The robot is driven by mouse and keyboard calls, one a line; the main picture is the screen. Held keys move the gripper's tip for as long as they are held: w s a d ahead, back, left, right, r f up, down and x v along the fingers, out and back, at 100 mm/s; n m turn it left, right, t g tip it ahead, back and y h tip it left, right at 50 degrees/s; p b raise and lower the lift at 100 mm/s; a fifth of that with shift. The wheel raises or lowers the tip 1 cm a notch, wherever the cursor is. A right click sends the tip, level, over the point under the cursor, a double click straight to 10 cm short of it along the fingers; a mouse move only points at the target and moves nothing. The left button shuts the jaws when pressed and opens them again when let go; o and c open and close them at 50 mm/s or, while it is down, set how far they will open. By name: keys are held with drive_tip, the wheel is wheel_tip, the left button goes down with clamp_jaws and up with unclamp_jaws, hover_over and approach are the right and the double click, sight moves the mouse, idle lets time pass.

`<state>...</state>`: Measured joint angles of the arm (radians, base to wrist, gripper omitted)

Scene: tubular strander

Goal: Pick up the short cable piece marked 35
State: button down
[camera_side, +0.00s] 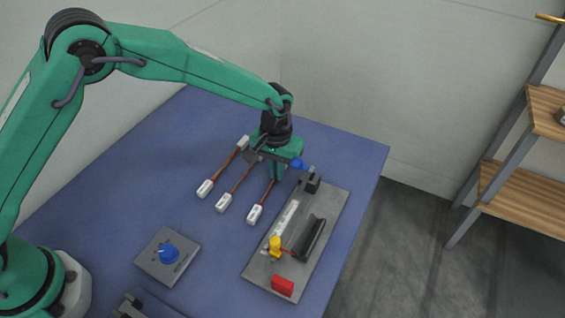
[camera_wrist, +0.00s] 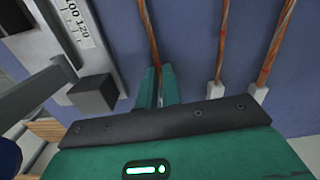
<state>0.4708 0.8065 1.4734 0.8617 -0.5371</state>
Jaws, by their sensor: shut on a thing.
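Three short copper-coloured cable pieces with white end blocks lie side by side in the side view: the left one (camera_side: 222,166), the middle one (camera_side: 238,183) and the right one (camera_side: 267,192). Their marks are too small to read. My gripper (camera_side: 272,180) is at the far end of the right piece, pointing down. In the wrist view my gripper (camera_wrist: 157,88) is shut on that cable (camera_wrist: 150,35), which runs between the fingers. Its far end block is hidden by the gripper. I cannot tell whether it touches the table.
A grey plate (camera_side: 259,270) with a white scale, black blocks, a yellow part and a red block (camera_side: 282,286) lies close to the right of my gripper. A grey panel with a blue knob (camera_side: 169,253) sits nearer the front. A wooden shelf (camera_side: 525,188) stands beyond the blue table (camera_side: 345,150).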

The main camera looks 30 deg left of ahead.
wheel_tip(320, 180, up, 10)
idle(0.8)
drive_tip(key=shift+r, duration=0.15)
idle(0.4)
